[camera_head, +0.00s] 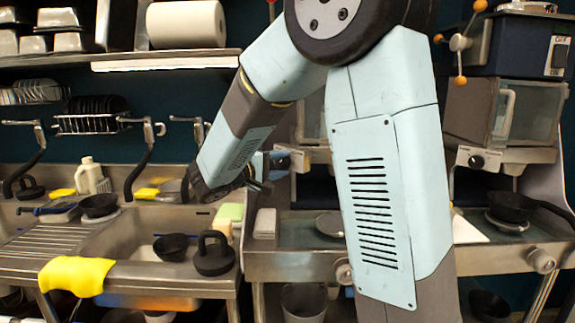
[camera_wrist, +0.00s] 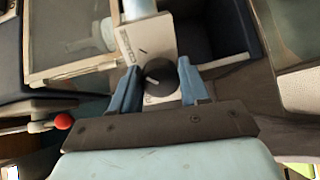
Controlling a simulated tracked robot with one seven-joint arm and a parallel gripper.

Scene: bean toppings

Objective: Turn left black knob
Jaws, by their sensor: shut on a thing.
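The left black knob (camera_wrist: 158,78) sits on a white panel (camera_wrist: 150,42) in the wrist view, with a light pointer mark on its face. My gripper (camera_wrist: 163,76) has its two blue fingers on either side of the knob and is shut on it. In the head view my gripper (camera_head: 281,163) reaches the left white panel, and the fingers and arm hide much of the knob there. A second black knob (camera_head: 476,161) is on a similar panel to the right, apart from my gripper.
My arm blocks the middle of the head view. A metal counter with sinks is at the left, with a yellow cloth (camera_head: 75,276) over its edge. A black pan (camera_head: 512,207) stands at the right. A red ball-tipped handle (camera_wrist: 63,121) shows near my gripper.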

